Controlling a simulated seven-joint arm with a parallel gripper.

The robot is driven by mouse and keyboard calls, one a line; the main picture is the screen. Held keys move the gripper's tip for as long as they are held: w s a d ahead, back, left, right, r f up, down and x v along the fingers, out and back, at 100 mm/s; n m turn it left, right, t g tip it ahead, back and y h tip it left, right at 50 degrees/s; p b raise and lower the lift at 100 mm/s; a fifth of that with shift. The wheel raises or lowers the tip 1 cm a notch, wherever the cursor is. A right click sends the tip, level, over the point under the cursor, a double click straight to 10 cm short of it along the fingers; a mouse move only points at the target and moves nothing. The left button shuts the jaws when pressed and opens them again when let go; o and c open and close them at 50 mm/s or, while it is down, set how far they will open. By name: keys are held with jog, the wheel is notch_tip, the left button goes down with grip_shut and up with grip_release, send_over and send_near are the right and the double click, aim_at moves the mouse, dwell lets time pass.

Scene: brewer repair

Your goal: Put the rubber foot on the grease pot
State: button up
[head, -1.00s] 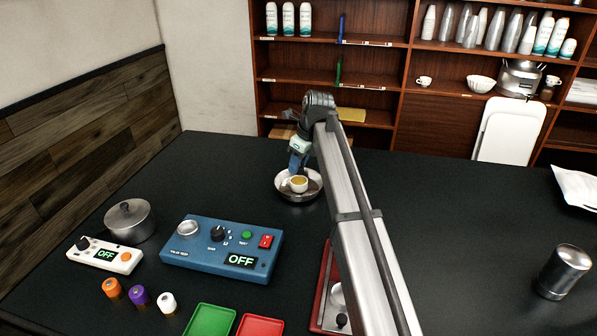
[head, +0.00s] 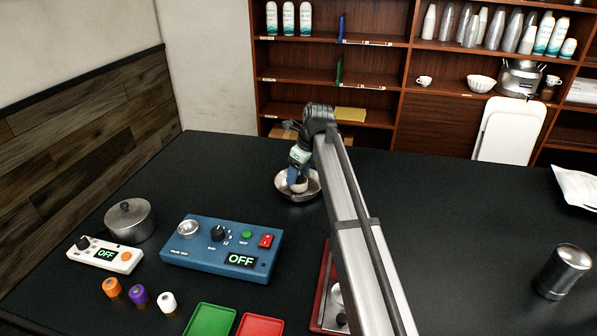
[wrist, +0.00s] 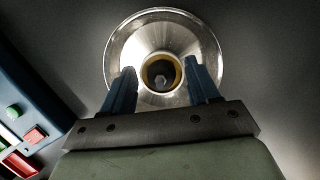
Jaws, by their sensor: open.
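A small pale cup (head: 299,187), which looks like the grease pot, stands in a shallow metal bowl (head: 312,188). In the wrist view a yellow rim (wrist: 177,67) rings a dark round piece (wrist: 153,73) with a lighter centre. That piece may be the rubber foot, lying in or on the pot; I cannot tell for certain. My gripper (wrist: 160,84) is open, with one blue finger on each side of the pot and visible gaps between. In the head view my gripper (head: 298,176) is low over the bowl and partly hides the pot.
A blue test box (head: 221,250) with a lit OFF display stands to the left front. A lidded pot (head: 130,221), a white OFF unit (head: 103,254) and several capped small parts are farther left. Green (head: 209,321) and red (head: 260,326) trays lie in front.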

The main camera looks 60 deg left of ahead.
jog(key=v, duration=1.2)
